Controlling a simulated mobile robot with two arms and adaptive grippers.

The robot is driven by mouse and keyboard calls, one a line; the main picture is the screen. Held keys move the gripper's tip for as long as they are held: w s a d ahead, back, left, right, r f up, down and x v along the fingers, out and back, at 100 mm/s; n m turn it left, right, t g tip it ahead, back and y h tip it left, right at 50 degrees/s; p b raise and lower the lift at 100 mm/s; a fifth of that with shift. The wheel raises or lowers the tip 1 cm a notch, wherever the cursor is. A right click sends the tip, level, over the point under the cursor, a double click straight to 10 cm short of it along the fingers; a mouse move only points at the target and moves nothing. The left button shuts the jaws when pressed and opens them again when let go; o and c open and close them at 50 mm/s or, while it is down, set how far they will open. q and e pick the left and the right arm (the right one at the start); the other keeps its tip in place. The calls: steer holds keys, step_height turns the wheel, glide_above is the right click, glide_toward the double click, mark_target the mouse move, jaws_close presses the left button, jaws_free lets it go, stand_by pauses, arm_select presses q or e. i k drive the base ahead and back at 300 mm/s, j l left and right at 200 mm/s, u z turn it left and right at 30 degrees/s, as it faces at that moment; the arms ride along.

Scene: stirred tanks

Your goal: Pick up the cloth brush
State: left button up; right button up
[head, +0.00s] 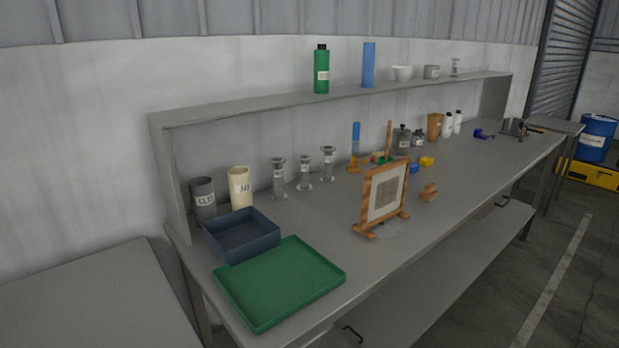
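A small wooden block-like object (429,192), which may be the cloth brush, lies on the bench to the right of a wooden frame (384,193). Its bristles are too small to make out. The frame stands upright on feet and holds a pale sheet with a grey square. An upright wooden stick (389,136) with a green lower part shows behind the frame; its base is hidden. Neither of my grippers is in view.
The long grey bench (350,285) carries a green tray (280,282), a dark blue bin (242,233), two labelled cups at left, several metal flanged pieces and bottles at the back. A raised shelf (240,110) holds a green bottle (321,70).

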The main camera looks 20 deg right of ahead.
mark_target(429, 193)
steer(key=z, duration=1.45)
steer(key=i+l+u, duration=0.1)
steer(key=u, duration=0.45)
steer(key=i+l+u, duration=0.3)
steer(key=l, duration=0.35)
steer(key=i+l+u, duration=0.15)
steer(key=l, duration=0.2)
steer(key=i+l+u, duration=0.2)
steer(key=l, duration=0.15)
steer(key=l+u, duration=0.15)
steer(key=l, duration=0.25)
